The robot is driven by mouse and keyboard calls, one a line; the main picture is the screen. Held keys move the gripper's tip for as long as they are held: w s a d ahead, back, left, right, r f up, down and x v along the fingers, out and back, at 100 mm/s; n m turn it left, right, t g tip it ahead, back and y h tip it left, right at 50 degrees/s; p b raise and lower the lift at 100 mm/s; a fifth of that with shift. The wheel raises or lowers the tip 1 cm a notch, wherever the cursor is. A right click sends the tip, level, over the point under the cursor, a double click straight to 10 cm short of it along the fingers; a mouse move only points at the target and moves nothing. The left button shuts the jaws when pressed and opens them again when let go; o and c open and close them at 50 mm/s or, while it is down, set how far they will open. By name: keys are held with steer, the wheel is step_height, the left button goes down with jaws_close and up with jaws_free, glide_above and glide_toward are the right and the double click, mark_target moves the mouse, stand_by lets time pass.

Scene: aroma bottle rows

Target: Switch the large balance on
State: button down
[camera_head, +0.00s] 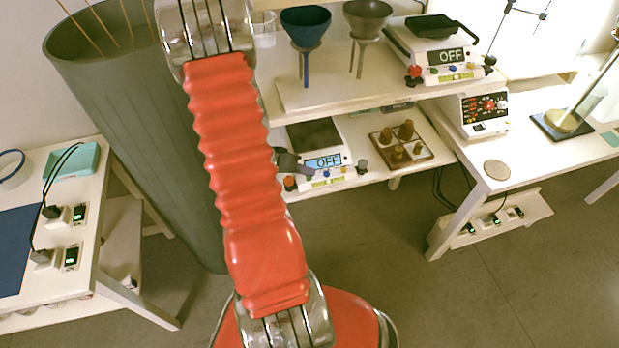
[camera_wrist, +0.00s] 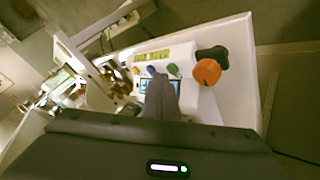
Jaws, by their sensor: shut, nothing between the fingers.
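The lower balance (camera_head: 336,147) has a dark pan, a lit blue display, a row of small coloured buttons and an orange-red knob. The upper balance (camera_head: 462,72) has a black pan and a dark display. I cannot tell for sure which one is the large balance. My gripper (camera_head: 308,169) is shut and empty at the front of the lower balance, partly over its display. In the wrist view its tips (camera_wrist: 162,84) lie close to the coloured buttons (camera_wrist: 173,69); I cannot tell if they touch.
A wooden tray of brown bottles (camera_head: 428,156) is right of the lower balance. The shelf with funnels (camera_head: 305,22) overhangs it. A large grey bin (camera_head: 125,120) stands left of my arm. A white control box (camera_head: 476,112) is to the right. The floor in front is clear.

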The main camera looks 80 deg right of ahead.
steer(key=shift+w+f, duration=0.1)
steer(key=shift+f, duration=0.35)
stand_by(0.6)
steer(key=shift+r, duration=0.5)
steer(key=shift+r, duration=0.1)
step_height(320, 180, up, 6)
steer(key=shift+f, duration=0.1)
stand_by(0.8)
stand_by(0.6)
